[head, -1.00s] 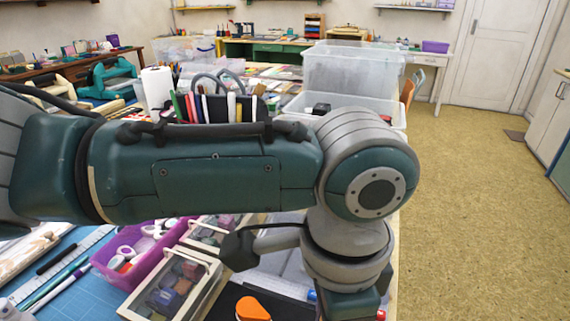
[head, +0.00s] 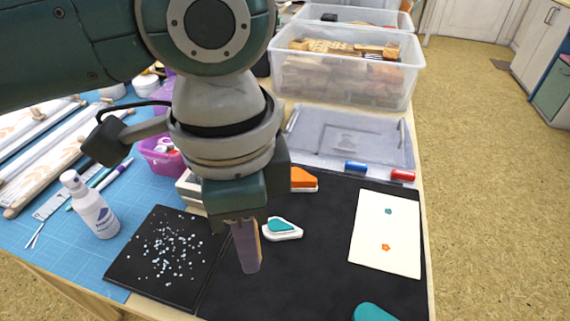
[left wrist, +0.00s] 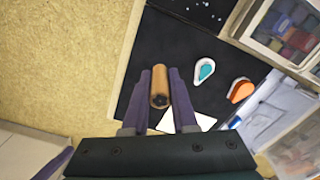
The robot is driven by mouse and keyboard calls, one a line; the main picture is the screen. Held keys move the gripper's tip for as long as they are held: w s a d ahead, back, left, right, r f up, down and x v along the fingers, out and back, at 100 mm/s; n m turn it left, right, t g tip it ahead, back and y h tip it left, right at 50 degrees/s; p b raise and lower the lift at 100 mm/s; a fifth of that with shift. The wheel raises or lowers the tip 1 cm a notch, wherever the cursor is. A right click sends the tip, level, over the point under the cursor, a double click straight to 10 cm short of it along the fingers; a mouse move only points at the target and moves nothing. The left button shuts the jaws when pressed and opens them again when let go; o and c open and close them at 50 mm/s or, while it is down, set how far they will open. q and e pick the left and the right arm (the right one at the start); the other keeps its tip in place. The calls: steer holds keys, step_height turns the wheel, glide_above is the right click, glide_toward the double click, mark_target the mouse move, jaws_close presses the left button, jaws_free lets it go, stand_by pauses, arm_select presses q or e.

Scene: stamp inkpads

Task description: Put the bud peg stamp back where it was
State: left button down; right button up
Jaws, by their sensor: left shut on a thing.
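The bud peg stamp (left wrist: 159,88) is a round wooden peg with a dark mark on its end. In the left wrist view it sits between the two purple fingers of my left gripper (left wrist: 160,95). In the head view my left gripper (head: 246,250) points down over the black mat (head: 300,275), and only a sliver of wood shows beside the fingers. A teal inkpad (head: 283,229) in a white case lies just right of the fingers. An orange inkpad (head: 303,180) lies behind it. My right gripper is not in view.
A white card (head: 385,265) with a teal and an orange print lies at right. Blue (head: 356,168) and red (head: 403,175) cylinders lie near a clear lid (head: 345,135). The mat's front middle is clear.

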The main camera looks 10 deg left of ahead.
arm_select(q)
step_height(320, 180, down, 4)
steer(key=shift+f+b, duration=0.2)
steer(key=shift+b, duration=0.2)
steer(key=shift+f+b, duration=0.7)
steer(key=shift+f, duration=1.45)
steer(key=c, duration=0.7)
jaws_free()
steer(key=shift+f, duration=0.15)
step_height(320, 180, up, 12)
steer(key=p, duration=0.3)
steer(key=shift+r+p, duration=0.2)
steer(key=shift+p, duration=0.1)
steer(key=s+d+f+n+t+h, duration=0.1)
steer(key=s+d+n+t+h, duration=0.1)
steer(key=s+d+n+h, duration=0.3)
steer(key=s+a+n+y, duration=0.2)
steer(key=s+a+n, duration=0.1)
steer(key=a, duration=0.4)
steer(key=s+a+f+n+t+y, duration=0.1)
steer(key=s+a+n+y, duration=0.1)
steer(key=a, duration=0.5)
steer(key=shift+s+a+f+n+t+y, duration=0.15)
steer(key=shift+s+f+n+t+y, duration=0.25)
steer(key=shift+s, duration=0.75)
